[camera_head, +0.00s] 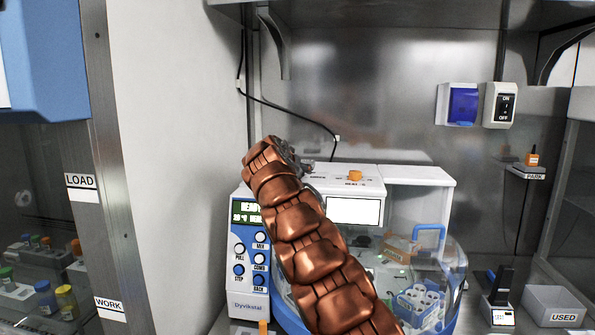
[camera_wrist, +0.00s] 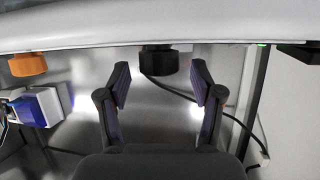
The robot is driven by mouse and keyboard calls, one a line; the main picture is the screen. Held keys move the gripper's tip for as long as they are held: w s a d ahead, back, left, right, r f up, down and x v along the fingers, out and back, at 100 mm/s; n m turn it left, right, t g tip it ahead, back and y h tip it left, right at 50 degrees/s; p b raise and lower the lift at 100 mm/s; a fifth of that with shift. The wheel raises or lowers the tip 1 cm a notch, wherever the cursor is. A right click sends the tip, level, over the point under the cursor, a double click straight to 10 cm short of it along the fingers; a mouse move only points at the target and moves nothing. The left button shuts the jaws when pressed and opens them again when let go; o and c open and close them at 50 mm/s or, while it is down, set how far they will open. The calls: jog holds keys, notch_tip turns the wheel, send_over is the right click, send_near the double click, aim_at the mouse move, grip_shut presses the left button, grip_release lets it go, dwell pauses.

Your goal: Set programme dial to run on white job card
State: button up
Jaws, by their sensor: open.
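A white and blue bench machine (camera_head: 395,183) stands in the middle of the head view. On its top are an orange knob (camera_head: 355,175) and, largely hidden behind my gripper, a black dial. The wrist view shows the black dial (camera_wrist: 158,62) and the orange knob (camera_wrist: 28,63). A white card (camera_head: 353,210) is on the machine's front; I can read no writing on it. My gripper (camera_wrist: 161,82) is open, with the black dial centred just beyond the fingertips and nothing held. In the head view my gripper (camera_head: 292,158) is at the machine's top left. The dial's setting is not readable.
A lit display (camera_head: 246,212) and several buttons are on the blue panel. A clear-lidded bowl (camera_head: 455,265) is at the front right of the machine. A black cable (camera_head: 290,112) hangs on the back wall. A USED bin (camera_head: 555,305) stands at right.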

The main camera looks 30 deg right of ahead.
jog(key=shift+s+a+r, duration=0.2)
jog(key=shift+s+a, duration=0.25)
jog(key=shift+s, duration=0.05)
jog(key=shift+v, duration=0.85)
jog(key=v, duration=0.7)
